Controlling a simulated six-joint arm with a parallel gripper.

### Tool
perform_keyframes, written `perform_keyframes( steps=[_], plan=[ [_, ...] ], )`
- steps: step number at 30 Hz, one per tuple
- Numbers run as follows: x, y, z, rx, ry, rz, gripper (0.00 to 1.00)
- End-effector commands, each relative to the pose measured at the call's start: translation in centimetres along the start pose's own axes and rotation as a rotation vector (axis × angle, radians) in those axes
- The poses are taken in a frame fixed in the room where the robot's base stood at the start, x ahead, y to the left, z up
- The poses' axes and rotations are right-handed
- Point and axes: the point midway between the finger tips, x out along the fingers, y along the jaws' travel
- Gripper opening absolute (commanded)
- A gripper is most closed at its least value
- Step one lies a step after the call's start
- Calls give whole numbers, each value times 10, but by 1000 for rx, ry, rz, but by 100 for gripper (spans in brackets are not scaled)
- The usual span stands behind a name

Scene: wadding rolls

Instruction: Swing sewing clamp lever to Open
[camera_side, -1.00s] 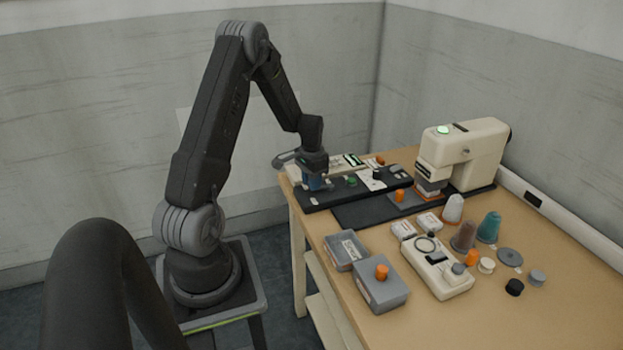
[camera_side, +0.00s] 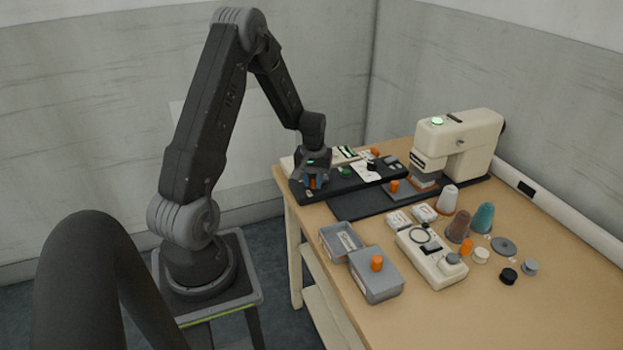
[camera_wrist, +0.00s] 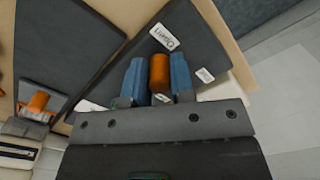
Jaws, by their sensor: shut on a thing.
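My gripper (camera_side: 312,184) is low over the left end of the black clamp board (camera_side: 352,183). In the wrist view, its two blue fingers (camera_wrist: 159,80) stand on either side of an upright orange grip (camera_wrist: 159,70), the handle of the clamp lever, and are shut on it. A white label that seems to read "Open" (camera_wrist: 163,37) lies on the dark board just beyond the grip. A second white label (camera_wrist: 205,75) lies to its right, its text unclear. The rest of the lever is hidden under my gripper.
A cream sewing machine (camera_side: 462,150) stands at the back right. Grey boxes (camera_side: 376,276), a cream control unit (camera_side: 432,257) and several thread cones (camera_side: 484,217) occupy the front and right of the table. A dark mat (camera_side: 350,207) lies in front of the board.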

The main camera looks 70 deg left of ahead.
Motion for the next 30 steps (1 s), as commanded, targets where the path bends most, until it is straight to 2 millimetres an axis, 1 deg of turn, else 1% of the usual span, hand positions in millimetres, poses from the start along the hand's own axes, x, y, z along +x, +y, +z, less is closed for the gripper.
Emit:
perform_keyframes(
  steps=[6,17,18,25,30],
  plan=[
    [-1,2,0,-31,2,1,0],
    [-1,2,0,-33,2,1,0],
    [-1,2,0,-33,2,1,26],
    [0,2,0,-32,1,1,48],
    [0,2,0,-32,1,0,49]
  ],
)
